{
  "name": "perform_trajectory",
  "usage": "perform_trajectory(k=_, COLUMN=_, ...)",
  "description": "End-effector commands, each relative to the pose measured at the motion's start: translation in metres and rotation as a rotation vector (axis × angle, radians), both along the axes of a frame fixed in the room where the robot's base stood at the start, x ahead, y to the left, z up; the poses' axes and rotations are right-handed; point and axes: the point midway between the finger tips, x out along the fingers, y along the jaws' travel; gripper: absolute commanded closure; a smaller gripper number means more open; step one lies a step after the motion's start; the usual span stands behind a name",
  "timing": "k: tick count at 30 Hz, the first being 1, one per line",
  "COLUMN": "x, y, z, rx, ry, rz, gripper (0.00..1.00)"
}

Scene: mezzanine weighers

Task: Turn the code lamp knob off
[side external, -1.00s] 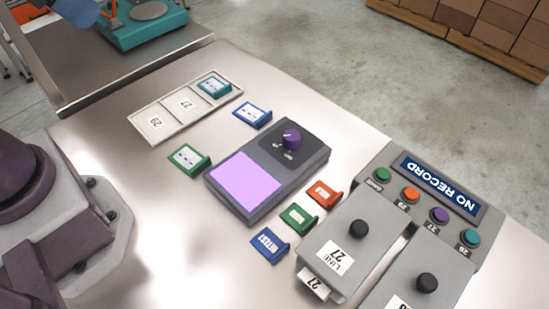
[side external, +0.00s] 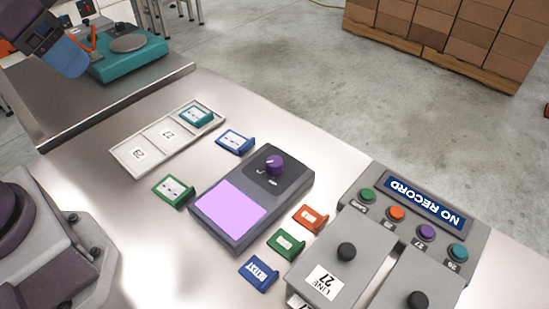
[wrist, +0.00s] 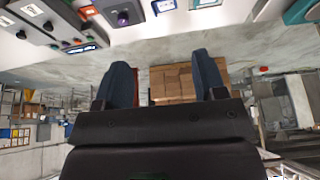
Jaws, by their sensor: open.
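The code lamp is a grey box (side external: 293,182) with a lit lilac panel (side external: 229,208) in the middle of the steel table. Its purple knob (side external: 274,164) stands on the dark end of the box; small marks sit beside it, too small to read. The knob also shows in the wrist view (wrist: 123,18) at the top edge. My gripper (wrist: 165,78) is open and empty in the wrist view, its two dark blue fingers well apart. In the side view a blue finger (side external: 65,57) shows at the upper left, far from the knob.
Colored tags lie around the lamp, including a green tag (side external: 172,190) and an orange tag (side external: 310,217). A white tray (side external: 140,153) lies behind. Grey boxes with black knobs and a NO RECORD display (side external: 424,204) stand right. A teal scale (side external: 130,58) stands upper left.

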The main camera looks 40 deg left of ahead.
Motion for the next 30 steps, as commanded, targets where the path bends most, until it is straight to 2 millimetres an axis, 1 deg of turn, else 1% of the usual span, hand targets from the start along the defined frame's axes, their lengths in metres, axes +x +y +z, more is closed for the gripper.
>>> perform_trajectory(k=1, x=0.006, y=-0.002, z=-0.008, rx=0.01, ry=0.05, rz=-0.011, gripper=0.35)
perform_trajectory(k=5, x=0.033, y=-0.012, z=-0.023, rx=0.059, ry=0.168, rz=-0.071, gripper=0.35)
perform_trajectory(k=8, x=0.059, y=-0.022, z=-0.037, rx=0.11, ry=0.249, rz=-0.172, gripper=0.35)
perform_trajectory(k=14, x=0.113, y=-0.053, z=-0.074, rx=0.19, ry=0.382, rz=-0.462, gripper=0.35)
perform_trajectory(k=18, x=0.149, y=-0.081, z=-0.11, rx=0.213, ry=0.444, rz=-0.712, gripper=0.35)
perform_trajectory(k=21, x=0.172, y=-0.102, z=-0.138, rx=0.214, ry=0.465, rz=-0.902, gripper=0.35)
perform_trajectory(k=25, x=0.198, y=-0.128, z=-0.167, rx=0.212, ry=0.456, rz=-1.134, gripper=0.35)
perform_trajectory(k=28, x=0.218, y=-0.144, z=-0.182, rx=0.221, ry=0.42, rz=-1.301, gripper=0.35)
perform_trajectory(k=29, x=0.225, y=-0.148, z=-0.183, rx=0.232, ry=0.401, rz=-1.353, gripper=0.35)
perform_trajectory(k=30, x=0.233, y=-0.152, z=-0.18, rx=0.254, ry=0.372, rz=-1.412, gripper=0.35)
